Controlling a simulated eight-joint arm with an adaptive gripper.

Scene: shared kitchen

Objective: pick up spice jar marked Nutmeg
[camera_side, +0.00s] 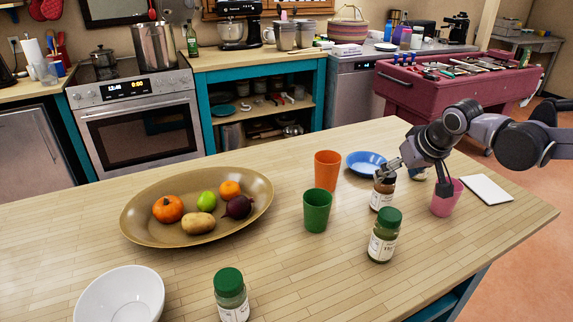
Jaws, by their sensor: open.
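Three spice jars stand upright on the wooden table, and their labels are too small to read, so I cannot tell which is Nutmeg. A brown jar (381,196) stands behind a green-lidded jar (383,240). Another green-lidded jar (231,298) is at the front edge of the picture. My gripper (416,179) is open, coming in from the right. One finger is at the top of the brown jar and partly covers it; the other is in front of the pink cup (447,204). I cannot tell whether the finger touches the jar.
A green cup (317,212) and an orange cup (327,172) stand left of the brown jar. A blue bowl (364,160) is behind it. A white pad (487,189) lies right. An oval tray (140,230) holds fruit and vegetables; a white bowl (120,297) is front left.

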